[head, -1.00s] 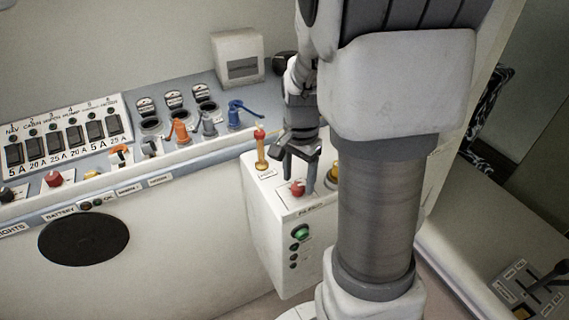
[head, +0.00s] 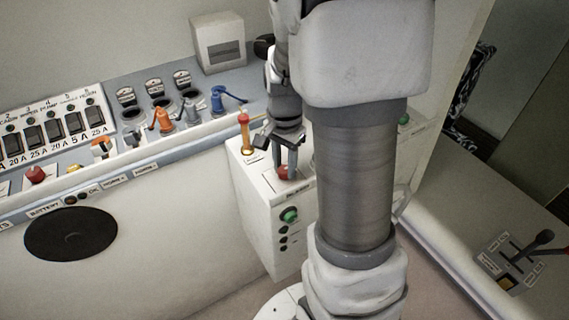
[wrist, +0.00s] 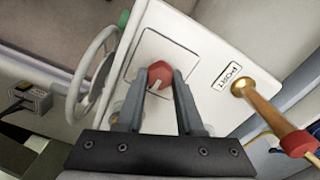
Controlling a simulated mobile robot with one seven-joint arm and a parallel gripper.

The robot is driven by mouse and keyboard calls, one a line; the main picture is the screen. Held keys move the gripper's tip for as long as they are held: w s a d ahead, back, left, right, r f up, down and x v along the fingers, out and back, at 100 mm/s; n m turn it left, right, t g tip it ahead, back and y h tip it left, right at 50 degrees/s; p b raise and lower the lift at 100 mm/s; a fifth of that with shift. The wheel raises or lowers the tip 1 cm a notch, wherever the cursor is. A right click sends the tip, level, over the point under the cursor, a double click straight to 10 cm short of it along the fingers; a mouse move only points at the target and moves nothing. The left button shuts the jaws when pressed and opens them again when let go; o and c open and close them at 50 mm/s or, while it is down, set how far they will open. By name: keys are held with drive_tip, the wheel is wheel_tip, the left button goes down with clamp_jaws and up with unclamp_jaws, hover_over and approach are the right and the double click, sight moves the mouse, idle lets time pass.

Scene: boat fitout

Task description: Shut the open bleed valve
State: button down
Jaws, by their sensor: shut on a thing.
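A red knob (head: 284,173) sits on top of a white box (head: 262,198) at the right end of the console. It also shows in the wrist view as a red faceted knob (wrist: 160,73) with a pale mark. My gripper (head: 285,163) reaches down onto it. In the wrist view my gripper (wrist: 164,80) has one fingertip on each side of the knob, shut on it. I cannot tell from its look whether this valve stands open, and the box's front label is too blurred to read.
A brass lever with a red tip (head: 245,135) stands close left of my gripper, by a PORT label (wrist: 227,76). Green knobs (head: 289,214) (wrist: 124,17) are on the box. Orange (head: 162,118) and blue (head: 219,100) levers stand left. A handwheel (wrist: 94,72) is beyond the box.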

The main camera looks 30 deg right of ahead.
drive_tip(key=shift+n, duration=0.3)
drive_tip(key=n+b, duration=0.2)
drive_tip(key=n, duration=0.2)
drive_tip(key=n+b, duration=0.1)
drive_tip(key=n, duration=0.3)
drive_tip(key=shift+n+b, duration=0.35)
drive_tip(key=shift+n, duration=0.05)
drive_tip(key=n+b, duration=0.1)
drive_tip(key=n, duration=0.3)
drive_tip(key=shift+n+b, duration=0.45)
drive_tip(key=shift+n, duration=1.75)
drive_tip(key=shift+r, duration=0.1)
drive_tip(key=c, duration=0.5)
unclamp_jaws()
